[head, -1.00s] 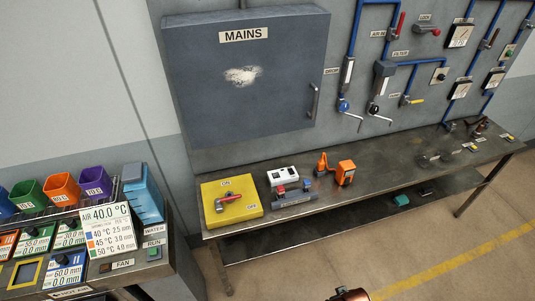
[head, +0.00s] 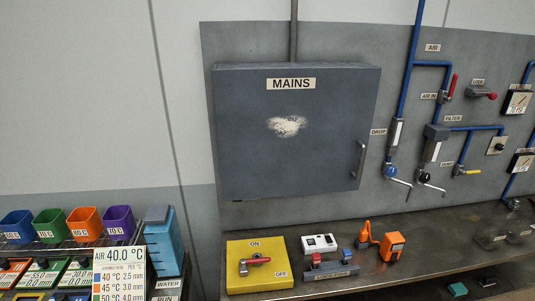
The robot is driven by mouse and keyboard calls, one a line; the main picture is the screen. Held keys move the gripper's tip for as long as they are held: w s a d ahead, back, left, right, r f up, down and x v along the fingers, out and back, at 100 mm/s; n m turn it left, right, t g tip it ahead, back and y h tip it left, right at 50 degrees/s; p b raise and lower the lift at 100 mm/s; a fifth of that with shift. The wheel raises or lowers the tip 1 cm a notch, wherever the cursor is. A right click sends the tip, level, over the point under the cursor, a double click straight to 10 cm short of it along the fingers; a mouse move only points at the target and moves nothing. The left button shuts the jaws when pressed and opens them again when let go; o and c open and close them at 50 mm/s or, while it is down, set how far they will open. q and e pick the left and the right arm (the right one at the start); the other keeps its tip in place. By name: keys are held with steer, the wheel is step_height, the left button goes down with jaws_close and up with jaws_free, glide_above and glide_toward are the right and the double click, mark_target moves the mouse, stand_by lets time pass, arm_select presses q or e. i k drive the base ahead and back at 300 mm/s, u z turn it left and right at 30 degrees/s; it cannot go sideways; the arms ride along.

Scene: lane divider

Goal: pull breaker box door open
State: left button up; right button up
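The breaker box (head: 297,135) is a grey metal cabinet on the wall panel, labelled MAINS, with a pale scuffed patch on its front. Its door looks shut. The door handle (head: 360,160) is a vertical bar near the lower right edge of the door. Neither of my grippers shows in the head view.
Below the box a metal bench (head: 400,240) holds a yellow ON/OFF switch block (head: 257,265), a white device (head: 318,243) and an orange tool (head: 392,246). Blue pipes and valves (head: 391,171) stand right of the handle. Coloured bins (head: 84,226) are at lower left.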

mark_target(283, 132)
steer(key=z, duration=0.15)
steer(key=i, duration=0.85)
steer(key=u, duration=0.05)
